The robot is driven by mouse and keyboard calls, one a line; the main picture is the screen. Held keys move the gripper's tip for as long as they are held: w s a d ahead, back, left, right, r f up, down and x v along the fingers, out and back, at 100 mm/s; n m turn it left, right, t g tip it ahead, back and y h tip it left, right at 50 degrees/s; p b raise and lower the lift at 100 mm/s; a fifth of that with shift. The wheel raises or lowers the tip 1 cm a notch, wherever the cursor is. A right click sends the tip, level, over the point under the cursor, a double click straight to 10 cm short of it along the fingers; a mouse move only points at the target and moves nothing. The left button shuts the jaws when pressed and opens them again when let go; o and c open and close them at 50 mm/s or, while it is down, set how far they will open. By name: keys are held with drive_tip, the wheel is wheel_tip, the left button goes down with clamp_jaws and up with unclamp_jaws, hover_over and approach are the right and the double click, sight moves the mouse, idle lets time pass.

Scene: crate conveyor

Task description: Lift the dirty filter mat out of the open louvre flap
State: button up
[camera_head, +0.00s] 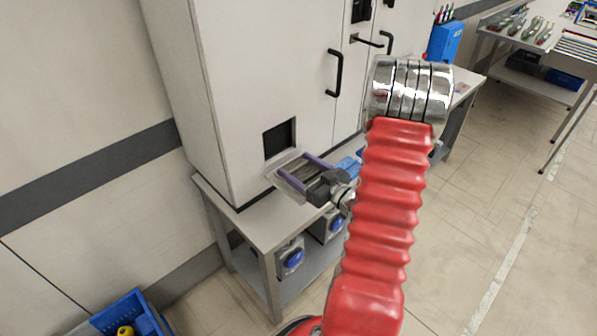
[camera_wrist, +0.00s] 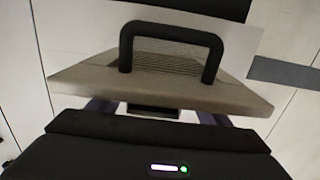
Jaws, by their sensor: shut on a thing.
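The dirty filter mat looks like a grey-brown slab (camera_wrist: 75,82) across the middle of the wrist view. My gripper (camera_wrist: 157,110), with purple fingers, is shut on it, with one finger at each side. In the head view my gripper (camera_head: 305,170) is in front of the cabinet, just below the dark square opening (camera_head: 270,142). A pale panel with fine slats and a black handle (camera_wrist: 170,28), apparently the louvre flap, shows behind and above the slab. I cannot tell whether mat and flap touch. Finger tips are partly hidden by the slab.
A blue crate (camera_head: 130,315) is on the floor at lower left. Another table (camera_head: 535,70) with tools stands at upper right. The floor at right is clear.

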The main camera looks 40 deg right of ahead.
sight(299, 166)
drive_tip(key=shift+r, duration=0.1)
drive_tip(key=shift+r, duration=4.9)
